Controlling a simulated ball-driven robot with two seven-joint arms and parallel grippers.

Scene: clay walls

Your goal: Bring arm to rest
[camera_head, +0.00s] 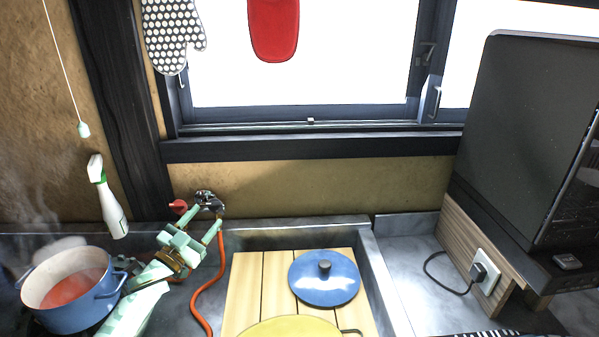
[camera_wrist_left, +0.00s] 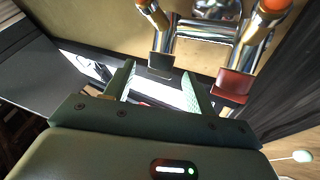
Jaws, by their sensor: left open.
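My left gripper (camera_head: 200,228), pale green, is open and empty in the head view. It is raised over the counter, to the right of the blue pot (camera_head: 75,313) and just below the metal valve (camera_head: 208,201) on the wall. In the left wrist view the two fingers (camera_wrist_left: 158,84) stand apart with nothing between them. Beyond them are metal pipes (camera_wrist_left: 205,45) with a red lever (camera_wrist_left: 232,84) and a dark lever (camera_wrist_left: 160,65). My left forearm passes close beside the pot's right handle. My right gripper is not in view.
The pot holds red food and steams. An orange hose (camera_head: 197,300) hangs from the valve. A blue lid (camera_head: 324,278) and a yellow lid or pan (camera_head: 290,328) lie on wooden boards (camera_head: 243,285). A spray bottle (camera_head: 108,198) is at left. A dark appliance (camera_head: 520,130) stands right.

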